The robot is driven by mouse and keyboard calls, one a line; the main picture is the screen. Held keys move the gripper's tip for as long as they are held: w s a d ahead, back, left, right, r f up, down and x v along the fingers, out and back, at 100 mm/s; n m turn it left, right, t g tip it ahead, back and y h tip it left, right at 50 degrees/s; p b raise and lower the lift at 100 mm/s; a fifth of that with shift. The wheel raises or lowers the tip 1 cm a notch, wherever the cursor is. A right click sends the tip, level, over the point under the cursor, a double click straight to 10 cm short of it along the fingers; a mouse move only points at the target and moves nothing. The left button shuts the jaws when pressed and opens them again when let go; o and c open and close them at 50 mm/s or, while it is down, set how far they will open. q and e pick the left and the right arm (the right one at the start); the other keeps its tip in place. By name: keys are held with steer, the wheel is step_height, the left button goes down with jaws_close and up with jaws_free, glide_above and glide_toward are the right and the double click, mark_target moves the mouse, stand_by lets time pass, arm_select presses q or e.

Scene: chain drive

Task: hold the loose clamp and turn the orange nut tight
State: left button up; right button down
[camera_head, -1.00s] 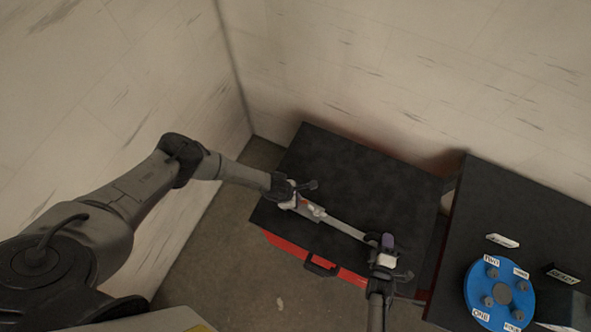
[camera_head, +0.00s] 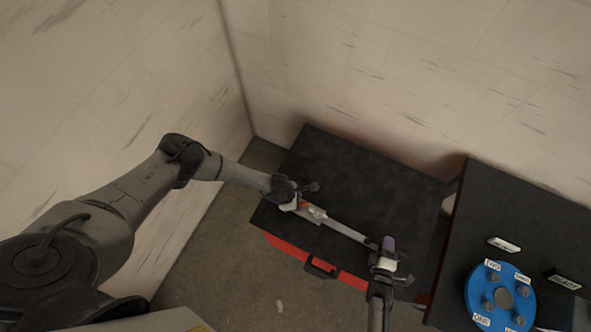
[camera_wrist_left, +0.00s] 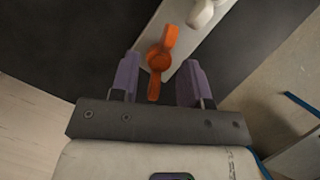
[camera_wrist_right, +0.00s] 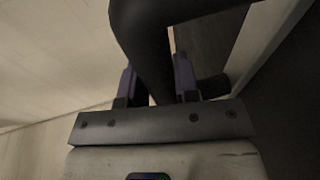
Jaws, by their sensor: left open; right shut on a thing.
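The orange nut (camera_wrist_left: 160,60), a two-winged piece, sits on a pale flat bar (camera_wrist_left: 185,40) in the left wrist view. My left gripper (camera_wrist_left: 157,82) is open, with a purple finger on either side of the nut's near wing. In the head view my left gripper (camera_head: 293,203) is at the bar's left end. My right gripper (camera_head: 388,250) is at the bar's right end. In the right wrist view it is shut on a dark curved piece (camera_wrist_right: 150,45), which looks like the clamp; its far part is out of frame.
The bar lies over a black-topped red cabinet (camera_head: 345,165) with a handle in front. A second black table (camera_head: 505,205) at right holds a blue disc (camera_head: 480,295) with several labelled pegs and small labels. Pale walls stand behind and left.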

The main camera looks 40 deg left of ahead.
arm_select(q)
steer(key=v, duration=1.2)
steer(key=s+d+f, duration=0.2)
steer(key=s, duration=0.3)
steer(key=w+r+n, duration=0.1)
steer(key=w+r, duration=0.1)
steer(key=w, duration=0.2)
steer(key=w+f, duration=0.1)
steer(key=f, duration=0.2)
steer(key=w+d+f+n, duration=0.1)
steer(key=f, duration=0.3)
steer(key=w+d+f+n+t, duration=0.1)
steer(key=f, duration=0.3)
steer(key=shift+w+y, duration=0.25)
steer(key=shift+y, duration=0.15)
steer(key=shift+f, duration=0.1)
steer(key=shift+c, duration=0.3)
